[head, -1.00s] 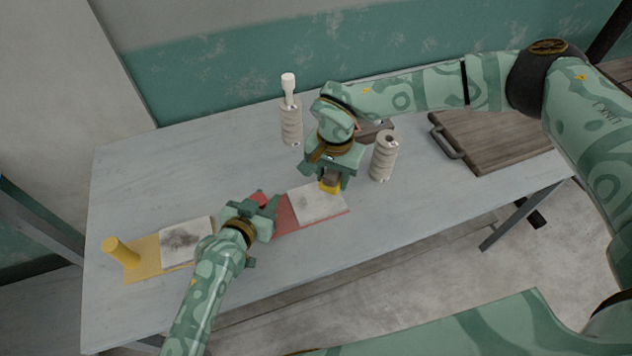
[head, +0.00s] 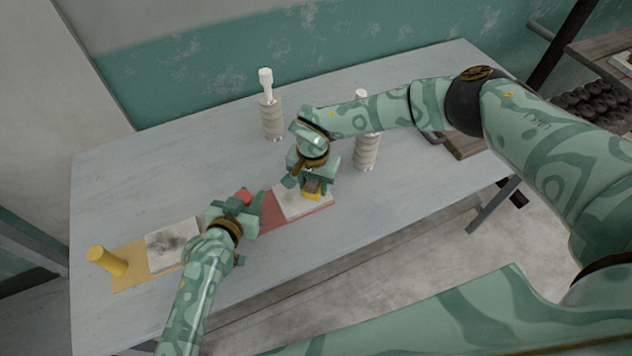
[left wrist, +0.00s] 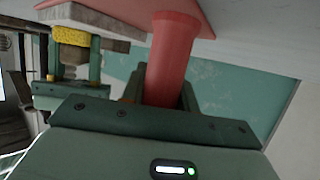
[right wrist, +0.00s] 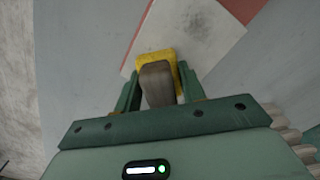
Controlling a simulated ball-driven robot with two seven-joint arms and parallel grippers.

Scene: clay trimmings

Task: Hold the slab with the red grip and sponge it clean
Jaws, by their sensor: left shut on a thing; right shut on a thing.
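My left gripper (head: 238,208) is shut on the red grip (head: 243,196). This upright post also fills the middle of the left wrist view (left wrist: 170,60). It stands on a red board (head: 270,215) that carries a pale slab (head: 288,204). My right gripper (head: 312,184) is shut on the grey-brown back (right wrist: 157,85) of a yellow sponge (right wrist: 150,57). The sponge is over the slab and appears to touch its face.
A yellow board (head: 128,272) with a yellow post (head: 106,260) holds a second slab (head: 172,246) with a dark smudge, at left. Two ribbed bottles (head: 271,118) (head: 367,152) stand behind. A wooden board (head: 465,144) lies at right, partly hidden. The table (head: 160,180) is clear at back left.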

